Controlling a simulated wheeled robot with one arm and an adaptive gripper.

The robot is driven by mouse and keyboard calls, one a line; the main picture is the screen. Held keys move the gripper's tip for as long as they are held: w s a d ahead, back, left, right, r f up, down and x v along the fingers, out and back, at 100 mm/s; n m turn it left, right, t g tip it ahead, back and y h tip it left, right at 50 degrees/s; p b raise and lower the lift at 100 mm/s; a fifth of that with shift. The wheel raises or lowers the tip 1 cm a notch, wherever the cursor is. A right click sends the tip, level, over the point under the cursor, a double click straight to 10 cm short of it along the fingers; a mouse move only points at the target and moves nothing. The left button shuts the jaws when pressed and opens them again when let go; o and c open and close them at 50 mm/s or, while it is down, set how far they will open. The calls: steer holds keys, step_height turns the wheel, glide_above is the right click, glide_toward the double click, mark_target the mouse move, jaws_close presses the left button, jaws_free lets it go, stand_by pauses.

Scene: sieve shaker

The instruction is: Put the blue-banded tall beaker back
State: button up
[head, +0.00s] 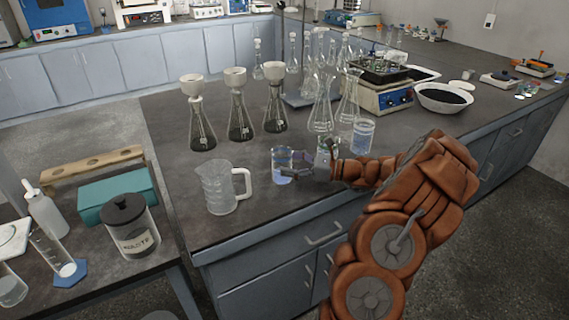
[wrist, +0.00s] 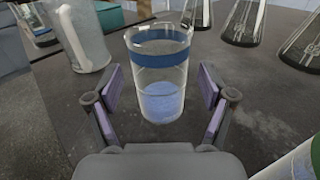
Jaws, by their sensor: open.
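The blue-banded tall beaker (wrist: 160,75) stands upright on the dark bench top with some blue liquid or tint in its lower part. In the head view the beaker (head: 283,167) is near the front edge of the bench, right of the white-handled jug. My gripper (wrist: 158,112) is open, one finger on each side of the beaker's lower half, with visible gaps to the glass. In the head view my gripper (head: 312,165) reaches in from the right and partly hides the beaker's right side.
A clear jug (head: 217,188) stands close to the left of the beaker. Flasks with funnels (head: 238,115) stand behind it. Another beaker with blue liquid (head: 362,136) stands to the right, near two conical flasks (head: 321,110). A side table at left holds a lidded jar (head: 130,228).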

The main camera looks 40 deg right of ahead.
steer(key=v, duration=1)
steer(key=shift+d, duration=0.1)
steer(key=shift+f, duration=0.1)
stand_by(0.5)
